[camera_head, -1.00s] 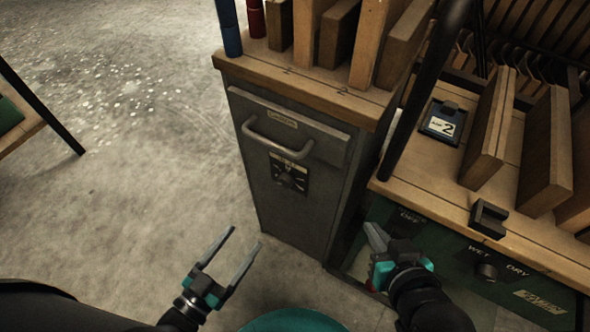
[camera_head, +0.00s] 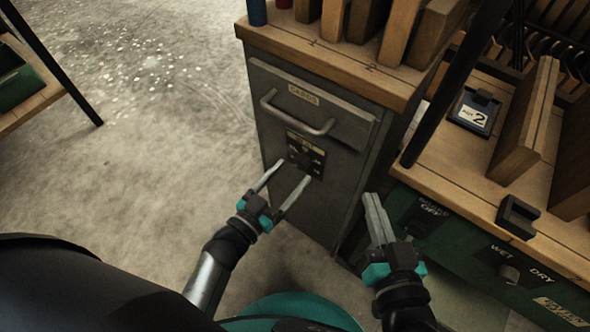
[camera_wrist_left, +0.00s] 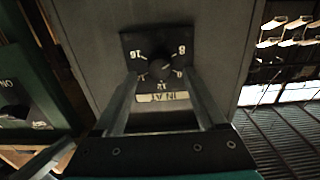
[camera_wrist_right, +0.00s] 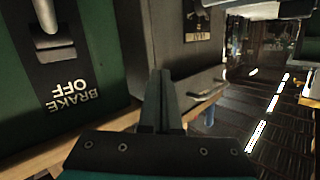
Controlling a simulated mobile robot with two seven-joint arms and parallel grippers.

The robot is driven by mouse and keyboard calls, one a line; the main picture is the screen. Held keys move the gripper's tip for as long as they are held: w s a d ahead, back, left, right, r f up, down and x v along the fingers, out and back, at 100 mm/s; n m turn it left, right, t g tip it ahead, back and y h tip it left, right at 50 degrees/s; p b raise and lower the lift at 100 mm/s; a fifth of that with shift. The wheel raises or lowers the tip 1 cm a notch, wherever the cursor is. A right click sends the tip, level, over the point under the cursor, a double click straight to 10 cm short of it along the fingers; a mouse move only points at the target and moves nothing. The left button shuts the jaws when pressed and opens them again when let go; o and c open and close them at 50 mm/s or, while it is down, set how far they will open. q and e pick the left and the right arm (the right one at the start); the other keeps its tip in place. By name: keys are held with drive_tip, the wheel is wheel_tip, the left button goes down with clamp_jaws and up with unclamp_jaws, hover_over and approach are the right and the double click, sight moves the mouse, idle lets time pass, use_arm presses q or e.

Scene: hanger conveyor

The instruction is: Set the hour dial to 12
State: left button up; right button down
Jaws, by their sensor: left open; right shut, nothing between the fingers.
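The hour dial (camera_head: 304,155) is a dark knob on a black plate on the front of the grey cabinet. In the left wrist view the round black dial (camera_wrist_left: 160,69) shows upside down, with 16, 12 and 8 around it and a label strip beside the 12. Its pointer direction is too dark to read. My left gripper (camera_head: 292,173) is open in front of the dial plate. In the left wrist view its fingers (camera_wrist_left: 160,80) lie either side of the knob; contact cannot be told. My right gripper (camera_head: 372,197) is shut and empty, right of the cabinet.
A handle (camera_head: 297,113) sticks out from the cabinet above the dial. At right is a green bench panel with a wet/dry knob (camera_head: 509,273); the right wrist view shows a brake switch (camera_wrist_right: 55,45). Open floor (camera_head: 130,160) lies to the left.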

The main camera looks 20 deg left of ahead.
sight(302, 163)
use_arm(q)
drive_tip(key=shift+x, duration=1.35)
use_arm(e)
drive_tip(key=shift+s+a+r+t, duration=0.25)
drive_tip(key=shift+s+r+t, duration=0.2)
drive_tip(key=shift+t, duration=0.25)
use_arm(q)
clamp_jaws()
use_arm(e)
drive_tip(key=shift+w, duration=0.1)
